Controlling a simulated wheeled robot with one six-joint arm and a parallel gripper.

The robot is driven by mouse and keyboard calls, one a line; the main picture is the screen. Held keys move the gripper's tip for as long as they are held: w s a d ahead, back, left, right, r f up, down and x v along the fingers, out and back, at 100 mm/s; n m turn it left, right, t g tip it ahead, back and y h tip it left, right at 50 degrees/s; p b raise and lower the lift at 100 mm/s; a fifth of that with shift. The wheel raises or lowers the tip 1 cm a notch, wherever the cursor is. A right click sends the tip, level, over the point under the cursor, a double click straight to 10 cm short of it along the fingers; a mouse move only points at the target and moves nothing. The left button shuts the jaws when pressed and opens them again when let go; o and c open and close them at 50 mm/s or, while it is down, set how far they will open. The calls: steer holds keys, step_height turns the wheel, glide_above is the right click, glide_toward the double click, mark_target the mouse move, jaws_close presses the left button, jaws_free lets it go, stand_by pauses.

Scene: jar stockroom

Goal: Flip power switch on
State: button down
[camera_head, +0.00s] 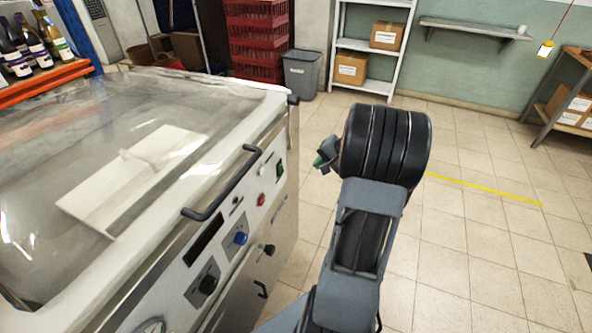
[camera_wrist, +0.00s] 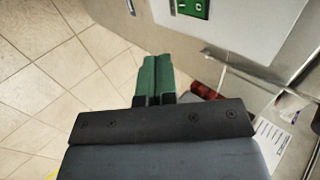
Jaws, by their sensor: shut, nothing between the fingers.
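The machine (camera_head: 262,228) with a clear domed lid stands at the left of the head view. Its front panel carries a green power switch (camera_head: 280,168) near the far end. In the wrist view the green switch (camera_wrist: 190,9) is at the top edge, partly cut off, with a small white mark on it. My gripper (camera_head: 321,161) is to the right of the switch in the head view, apart from the panel. In the wrist view my gripper (camera_wrist: 156,62) has its green fingers together, with nothing between them, below and left of the switch.
A red button (camera_head: 261,199), a blue knob (camera_head: 241,238), a black knob (camera_head: 208,284) and a black bar handle (camera_head: 222,190) are on the machine. Red crates (camera_head: 257,40) and a grey bin (camera_head: 302,74) stand behind it. The tiled floor (camera_head: 470,230) at right is clear.

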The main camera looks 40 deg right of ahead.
mark_target(281, 169)
steer(key=shift+w+a+r+p+x, duration=0.15)
steer(key=shift+w+r+x, duration=0.15)
steer(key=shift+x, duration=1.85)
steer(key=shift+w+a+r+p+x, duration=0.15)
steer(key=shift+w+r+x, duration=0.15)
steer(key=shift+x, duration=1.9)
steer(key=shift+w+a+r+x, duration=0.15)
steer(key=shift+w+r+x, duration=0.15)
steer(key=shift+x, duration=1.85)
steer(key=shift+a, duration=0.1)
